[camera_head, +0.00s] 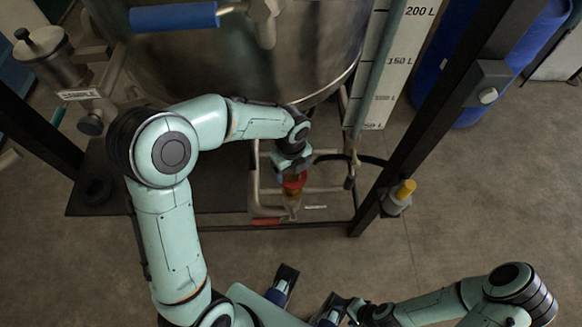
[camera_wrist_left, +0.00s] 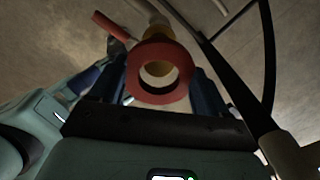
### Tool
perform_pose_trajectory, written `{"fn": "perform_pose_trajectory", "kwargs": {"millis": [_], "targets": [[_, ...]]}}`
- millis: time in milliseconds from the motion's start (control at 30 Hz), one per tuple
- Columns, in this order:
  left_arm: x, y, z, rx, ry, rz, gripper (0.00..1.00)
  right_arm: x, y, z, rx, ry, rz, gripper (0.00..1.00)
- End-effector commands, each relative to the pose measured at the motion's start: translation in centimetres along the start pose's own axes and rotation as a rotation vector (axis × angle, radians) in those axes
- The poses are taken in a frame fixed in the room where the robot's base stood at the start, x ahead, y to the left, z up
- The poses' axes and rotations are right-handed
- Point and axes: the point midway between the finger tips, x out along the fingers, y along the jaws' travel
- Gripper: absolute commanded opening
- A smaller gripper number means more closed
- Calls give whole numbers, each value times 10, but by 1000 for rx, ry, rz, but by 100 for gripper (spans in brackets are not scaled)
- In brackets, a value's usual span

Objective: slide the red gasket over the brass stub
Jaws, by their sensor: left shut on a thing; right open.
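The red gasket (camera_head: 294,181) is a thick ring held in my left gripper (camera_head: 290,173), below the steel vessel. In the left wrist view the gasket (camera_wrist_left: 160,92) faces the camera, with the blue fingers on both sides. The brass stub (camera_head: 292,197) shows just below the gasket in the head view. In the wrist view part of the stub (camera_wrist_left: 163,44) shows beyond the gasket's upper rim, roughly in line with it. I cannot tell whether the gasket touches or surrounds the stub's end. My right gripper (camera_head: 307,295) is open and empty near the bottom edge.
The steel vessel (camera_head: 250,60) hangs close above my left forearm. A red handle (camera_head: 267,221) lies beside the stub's pipe. A dark frame post (camera_head: 400,150) with a yellow-tipped fitting (camera_head: 404,190) stands to the right. The floor (camera_head: 480,210) at right is clear.

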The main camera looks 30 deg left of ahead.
Motion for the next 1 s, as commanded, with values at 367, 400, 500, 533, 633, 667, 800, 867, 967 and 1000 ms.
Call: {"fn": "perform_pose_trajectory", "kwargs": {"millis": [367,400,500,533,633,667,800,867,967,1000], "targets": [[3,0,0,0,0,0,47,2,1,0,0,-1,0,67],[4,0,0,0,0,0,47,3,1,0,0,-1,0,67],[7,0,0,0,0,1,47,4,2,0,1,-1,1,67],[8,0,0,0,0,0,47,5,2,0,1,-1,1,67],[10,0,0,0,0,0,47,6,2,0,1,-2,1,67],[11,0,0,0,0,0,47,7,2,0,1,-2,1,67],[14,0,0,0,0,0,47,9,3,0,1,-3,1,67],[16,0,0,0,0,0,47,10,4,0,1,-3,1,67],[19,0,0,0,0,0,47,11,4,0,1,-3,1,67],[20,0,0,0,0,0,47,12,4,0,1,-4,1,67]]}}
